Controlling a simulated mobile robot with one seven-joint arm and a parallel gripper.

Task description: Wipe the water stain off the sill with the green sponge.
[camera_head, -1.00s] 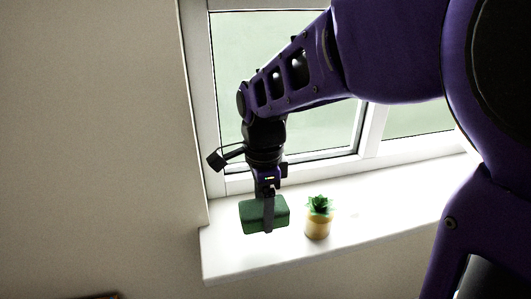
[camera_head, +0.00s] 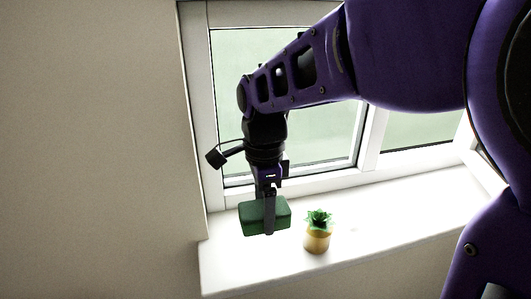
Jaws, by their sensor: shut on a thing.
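The green sponge (camera_head: 280,212) is a dark green block at the left part of the white window sill (camera_head: 235,275). My gripper (camera_head: 270,230) points down and is shut on it, one dark finger showing across the sponge's near face. I cannot tell whether the sponge touches the sill or hangs just above it. The water stain is not clearly visible; the sill is very bright, and part of it lies hidden behind the sponge and gripper.
A small green plant in a yellowish pot (camera_head: 317,242) stands on the sill close to the right of the sponge. The window frame (camera_head: 305,184) rises behind, and a wall (camera_head: 95,150) bounds the left. The sill is clear right of the plant.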

